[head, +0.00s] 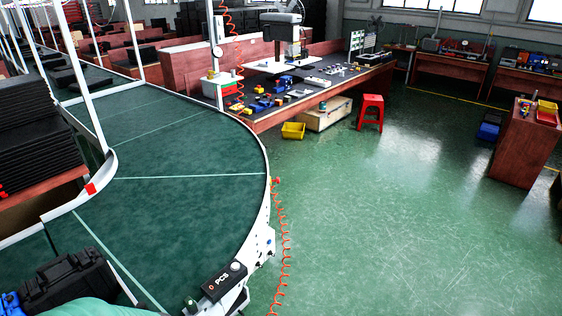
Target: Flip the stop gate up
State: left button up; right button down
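The curved conveyor (170,150) has a dark green belt with thin light lines across it and a pale outer rail. I cannot clearly make out a stop gate or tell whether one is up or down. A small red piece (90,188) sits on the inner rail at the left. A black box marked PCS (222,282) is mounted on the outer rail near the bottom middle, with a small dark knob-like part (191,305) beside it. Neither of my grippers shows in the head view.
A black case-like object (66,284) is at the bottom left, with something blue (9,303) beside it. An orange coiled cord (283,240) hangs beside the outer rail. A red stool (370,112) and yellow bin (293,130) stand farther back. The green floor at right is open.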

aim_at(142, 304)
jog(key=i+j, duration=0.3)
jog(key=j, duration=0.15)
jog(key=i+j, duration=0.3)
jog(key=j, duration=0.2)
